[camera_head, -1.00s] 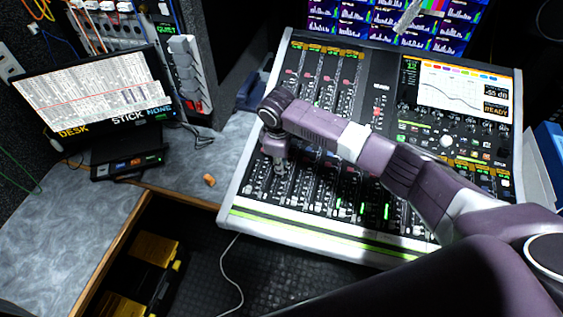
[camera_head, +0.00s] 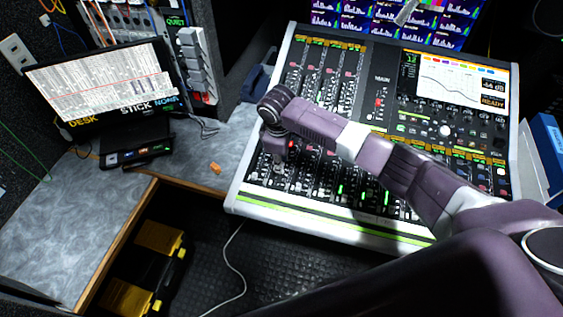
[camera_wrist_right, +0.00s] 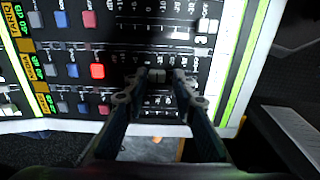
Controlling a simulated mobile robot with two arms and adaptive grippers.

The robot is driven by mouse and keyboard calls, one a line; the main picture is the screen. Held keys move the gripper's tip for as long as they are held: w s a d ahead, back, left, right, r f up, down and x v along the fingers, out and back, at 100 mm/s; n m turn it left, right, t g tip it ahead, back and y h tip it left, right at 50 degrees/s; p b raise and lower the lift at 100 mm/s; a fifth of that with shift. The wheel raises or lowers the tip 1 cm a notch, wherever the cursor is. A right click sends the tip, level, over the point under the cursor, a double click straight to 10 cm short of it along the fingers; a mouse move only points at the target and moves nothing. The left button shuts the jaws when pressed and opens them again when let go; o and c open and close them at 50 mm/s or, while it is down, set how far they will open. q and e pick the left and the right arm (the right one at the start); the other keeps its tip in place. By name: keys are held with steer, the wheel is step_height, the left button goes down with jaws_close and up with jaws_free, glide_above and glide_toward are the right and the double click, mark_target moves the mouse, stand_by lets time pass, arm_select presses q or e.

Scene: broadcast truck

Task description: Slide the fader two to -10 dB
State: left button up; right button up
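The mixing desk (camera_head: 330,226) has rows of faders in its lower part. My right gripper (camera_head: 277,166) reaches down over the left fader area, its fingertips partly hidden in the head view. The strip's number is not readable. The desk screen (camera_head: 452,82) shows a curve and a readout that looks like -44 dB. My left gripper is not in view.
Another fader cap (camera_wrist_right: 203,40) lies on the adjoining strip, with lit and unlit buttons (camera_wrist_right: 97,71) to the left. A laptop-like screen (camera_head: 105,88) and a small orange object (camera_head: 215,168) are on the grey side counter (camera_head: 60,225). Yellow-and-black cases (camera_head: 158,238) stand below.

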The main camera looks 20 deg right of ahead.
step_height(320, 180, up, 11)
steer(key=s, duration=0.1)
steer(key=shift+a+f, duration=0.15)
steer(key=shift+a, duration=0.2)
steer(key=shift+s, duration=0.1)
